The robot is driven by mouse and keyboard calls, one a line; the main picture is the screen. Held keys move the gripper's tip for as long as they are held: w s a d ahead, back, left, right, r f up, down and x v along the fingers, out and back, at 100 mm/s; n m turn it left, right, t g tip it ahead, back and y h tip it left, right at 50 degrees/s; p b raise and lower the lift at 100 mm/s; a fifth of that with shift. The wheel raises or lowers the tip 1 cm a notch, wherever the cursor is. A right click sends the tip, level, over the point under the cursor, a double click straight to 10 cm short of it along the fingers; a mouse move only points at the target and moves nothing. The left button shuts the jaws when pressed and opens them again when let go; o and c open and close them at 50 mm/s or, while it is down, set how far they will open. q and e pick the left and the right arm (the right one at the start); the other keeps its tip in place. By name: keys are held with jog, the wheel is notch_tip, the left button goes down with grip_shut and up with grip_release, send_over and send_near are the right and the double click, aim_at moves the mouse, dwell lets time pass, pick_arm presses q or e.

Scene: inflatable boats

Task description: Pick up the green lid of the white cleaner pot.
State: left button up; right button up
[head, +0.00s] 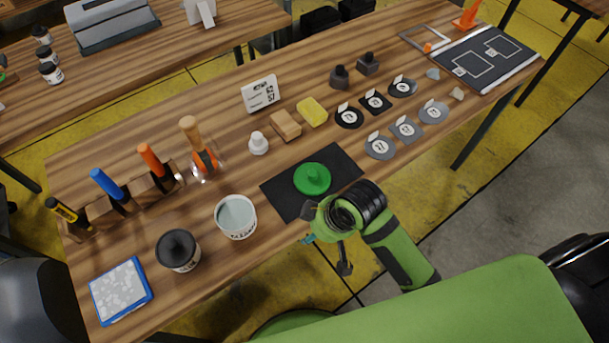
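The green lid (312,179) is round with a raised knob. It lies on a black mat (285,200) near the middle of the table. The white pot (236,217) stands to its left, open at the top, with lettering on its side. My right gripper (326,238) is at the table's front edge, just in front of the mat and apart from the lid. Its two dark fingers show spread on either side of the green wrist, and it looks open and empty. My wrist partly hides it. My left gripper is not in view.
A dark-lidded tub (178,251) stands left of the pot. A white knobbed piece (258,143), a wooden block (286,126) and a yellow sponge (313,112) sit behind the mat. Several labelled discs and plates (380,146) lie to the right. Tools stand in a rack (128,204) at left.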

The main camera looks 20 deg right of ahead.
aim_at(313, 172)
jog(key=w+n, duration=0.1)
jog(key=w, duration=0.1)
jog(key=w+a+r+n+g, duration=0.1)
jog(key=w, duration=0.1)
jog(key=w+a+r+n, duration=0.1)
jog(key=w+n, duration=0.1)
jog(key=shift+w+a, duration=0.1)
jog(key=shift+w, duration=0.3)
jog(key=shift+n+g+h, duration=0.6)
jog(key=shift+n+h, duration=0.1)
jog(key=shift+n, duration=0.2)
jog(key=w, duration=0.1)
jog(key=w+d+r, duration=0.1)
jog(key=w, duration=0.2)
jog(key=shift+w+d+r, duration=0.2)
jog(key=shift+d+r, duration=0.2)
jog(key=shift+n+g+h, duration=0.3)
jog(key=shift+n+h, duration=0.1)
jog(key=shift+h, duration=0.2)
jog(key=w+d+r, duration=0.1)
jog(key=w+d, duration=0.1)
jog(key=w+d+r, duration=0.2)
notch_tip(313, 172, down, 6)
jog(key=shift+s+r+p, duration=0.1)
jog(key=shift+s+p, duration=0.05)
jog(key=shift+p, duration=0.95)
jog(key=shift+f, duration=0.5)
jog(key=shift+c, duration=0.4)
jog(key=c, duration=0.9)
